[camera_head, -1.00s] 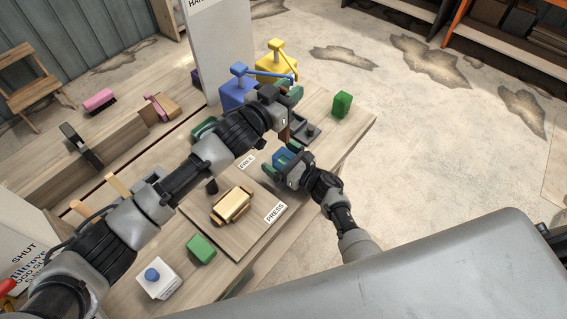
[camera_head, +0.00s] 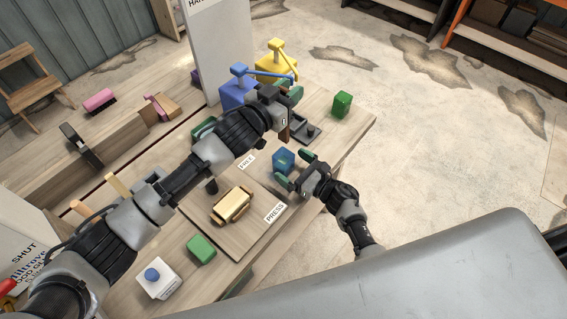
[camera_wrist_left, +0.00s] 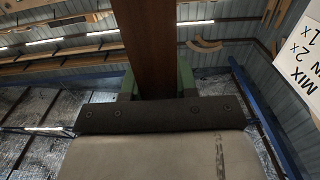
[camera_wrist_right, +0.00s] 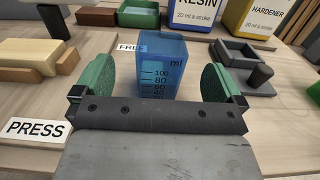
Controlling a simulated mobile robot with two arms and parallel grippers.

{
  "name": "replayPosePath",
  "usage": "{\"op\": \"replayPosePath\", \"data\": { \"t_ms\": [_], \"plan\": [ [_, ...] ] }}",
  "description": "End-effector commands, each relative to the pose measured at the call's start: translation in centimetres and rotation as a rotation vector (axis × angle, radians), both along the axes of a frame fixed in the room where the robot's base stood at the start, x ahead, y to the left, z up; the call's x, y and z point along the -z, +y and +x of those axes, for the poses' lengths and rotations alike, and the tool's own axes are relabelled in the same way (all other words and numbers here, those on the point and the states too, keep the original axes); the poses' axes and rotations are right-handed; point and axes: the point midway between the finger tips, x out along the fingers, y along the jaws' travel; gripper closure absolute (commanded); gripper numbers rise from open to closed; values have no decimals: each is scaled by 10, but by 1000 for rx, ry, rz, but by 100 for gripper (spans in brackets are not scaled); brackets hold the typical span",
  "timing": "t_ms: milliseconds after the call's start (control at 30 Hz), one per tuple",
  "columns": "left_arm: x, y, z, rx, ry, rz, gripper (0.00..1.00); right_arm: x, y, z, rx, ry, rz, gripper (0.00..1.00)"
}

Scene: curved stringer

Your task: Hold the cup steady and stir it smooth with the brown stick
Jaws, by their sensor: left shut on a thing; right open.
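The blue see-through cup (camera_head: 283,161) stands upright on the board, left of my right gripper. Its measuring marks face me in the right wrist view (camera_wrist_right: 158,75). My right gripper (camera_head: 295,170) is open, its green fingers spread to either side of the cup's near side with gaps in the right wrist view (camera_wrist_right: 160,80). My left gripper (camera_head: 289,97) is shut on the brown stick (camera_head: 284,131), above and behind the cup. The stick hangs down, apart from the cup. It also fills the middle of the left wrist view (camera_wrist_left: 150,45). The cup's contents cannot be made out.
Blue resin (camera_head: 236,92) and yellow hardener (camera_head: 276,65) pump containers stand at the back. A dark tray (camera_head: 306,131) and a green block (camera_head: 342,104) lie at the right. A cream-and-brown block (camera_head: 232,205) lies left of the cup. FREE (camera_head: 247,161) and PRESS (camera_head: 274,213) labels mark the board.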

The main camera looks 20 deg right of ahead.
Motion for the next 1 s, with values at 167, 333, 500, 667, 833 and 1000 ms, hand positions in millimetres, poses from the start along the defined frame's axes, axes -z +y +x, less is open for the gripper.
{"op": "replayPosePath", "data": {
  "t_ms": [167, 333, 500, 667, 833, 1000],
  "plan": [
    [0, 0, 0, 0, 0, 0, 95, -1, -1, -2, 0, -1, 0, 0],
    [0, 0, 0, 0, 0, 0, 95, -1, -1, -1, 0, -1, 1, 0],
    [0, 0, 0, 0, 0, 0, 95, 0, -6, -7, 1, 0, -1, 0],
    [0, 0, 0, 0, 0, 0, 95, 1, -20, -30, -1, 1, -3, 0],
    [0, 0, 0, 0, 0, 0, 95, 1, -42, -61, 0, 2, -3, 0],
    [0, 0, 0, 0, 0, 0, 95, 1, -59, -86, 0, 2, -1, 0]
  ]
}}
